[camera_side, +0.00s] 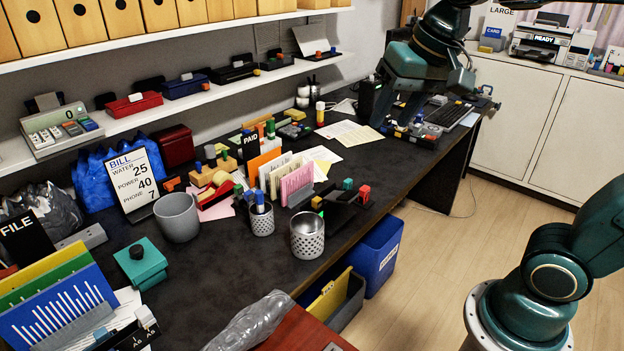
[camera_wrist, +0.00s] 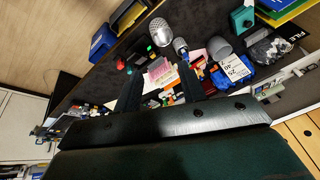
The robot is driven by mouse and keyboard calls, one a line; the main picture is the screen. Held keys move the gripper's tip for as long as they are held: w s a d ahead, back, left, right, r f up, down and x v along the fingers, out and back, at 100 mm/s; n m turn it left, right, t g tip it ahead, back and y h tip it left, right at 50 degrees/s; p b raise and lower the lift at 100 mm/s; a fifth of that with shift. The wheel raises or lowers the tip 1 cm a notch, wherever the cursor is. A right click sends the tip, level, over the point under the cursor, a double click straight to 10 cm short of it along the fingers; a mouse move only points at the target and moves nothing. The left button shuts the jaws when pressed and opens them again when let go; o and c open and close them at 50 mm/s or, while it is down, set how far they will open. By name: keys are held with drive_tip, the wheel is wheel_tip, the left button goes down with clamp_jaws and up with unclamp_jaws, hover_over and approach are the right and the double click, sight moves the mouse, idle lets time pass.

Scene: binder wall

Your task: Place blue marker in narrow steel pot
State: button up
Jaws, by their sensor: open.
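The narrow steel pot (camera_side: 262,222) is a small perforated cup on the dark desk, left of a wider perforated steel pot (camera_side: 307,240). A blue-capped marker (camera_side: 259,199) stands upright in the narrow pot, its top showing above the rim and its lower part hidden. In the wrist view the narrow pot (camera_wrist: 181,45) lies beyond the fingers, beside the wider pot (camera_wrist: 160,31). My gripper (camera_side: 398,112) is over the far end of the desk, well away from the pots. In the wrist view its fingers (camera_wrist: 160,86) are apart with nothing held between them.
A grey pot (camera_side: 177,218) stands left of the steel pots. An upright sorter with pink papers (camera_side: 297,182) and small coloured items crowd behind them. A keyboard (camera_side: 449,114) is near my gripper. A shelf (camera_side: 150,115) runs along the wall; a blue bin (camera_side: 376,256) is below the desk.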

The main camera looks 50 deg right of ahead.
drive_tip(key=s+f+n+t, duration=0.1)
drive_tip(key=s+f+n, duration=0.4)
drive_tip(key=s, duration=0.5)
drive_tip(key=shift+s+f, duration=0.25)
drive_tip(key=shift+s, duration=0.15)
